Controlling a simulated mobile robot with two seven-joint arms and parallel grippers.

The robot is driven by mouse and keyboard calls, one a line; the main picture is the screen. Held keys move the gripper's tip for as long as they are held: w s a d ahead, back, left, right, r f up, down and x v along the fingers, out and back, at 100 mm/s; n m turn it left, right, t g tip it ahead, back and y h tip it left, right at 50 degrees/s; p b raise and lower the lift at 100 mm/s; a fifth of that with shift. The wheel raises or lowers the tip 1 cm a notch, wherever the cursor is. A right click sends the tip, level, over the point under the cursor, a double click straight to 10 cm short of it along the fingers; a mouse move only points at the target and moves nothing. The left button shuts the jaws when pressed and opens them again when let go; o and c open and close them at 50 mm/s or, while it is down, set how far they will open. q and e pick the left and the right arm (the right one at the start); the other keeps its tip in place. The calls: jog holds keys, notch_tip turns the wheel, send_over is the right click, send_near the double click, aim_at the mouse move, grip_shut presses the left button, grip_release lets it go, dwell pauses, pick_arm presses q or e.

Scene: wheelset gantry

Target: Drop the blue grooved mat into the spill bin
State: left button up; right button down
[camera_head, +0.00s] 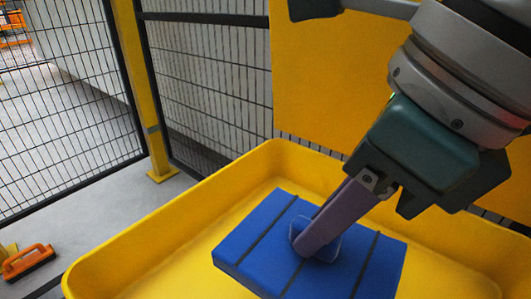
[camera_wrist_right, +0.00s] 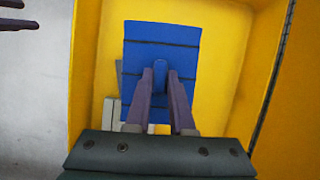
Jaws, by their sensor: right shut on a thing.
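The blue grooved mat (camera_head: 262,240) is a flat blue slab with dark grooves across it and a blue knob on top. It also shows in the right wrist view (camera_wrist_right: 161,36). My right gripper (camera_head: 311,243) is shut on the knob, its purple fingers on either side of it (camera_wrist_right: 160,88). The yellow spill bin (camera_head: 190,192) surrounds the mat in the head view. The mat appears over the bin's inside; I cannot tell its height above the floor. Two dark prongs (camera_wrist_right: 17,14), possibly my left gripper, show at the wrist view's upper left edge.
Grey pieces (camera_wrist_right: 108,116) lie partly hidden under the mat. An orange handled tool (camera_head: 28,262) lies left of the bin. Mesh fencing (camera_head: 70,110), a yellow post (camera_head: 143,90) and a yellow panel (camera_head: 335,75) stand behind. Bare grey floor shows left of the bin.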

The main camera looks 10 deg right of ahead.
aim_at(355, 269)
jog(key=c, duration=0.7)
grip_release()
jog(key=p+v, duration=0.5)
jog(key=v, duration=0.5)
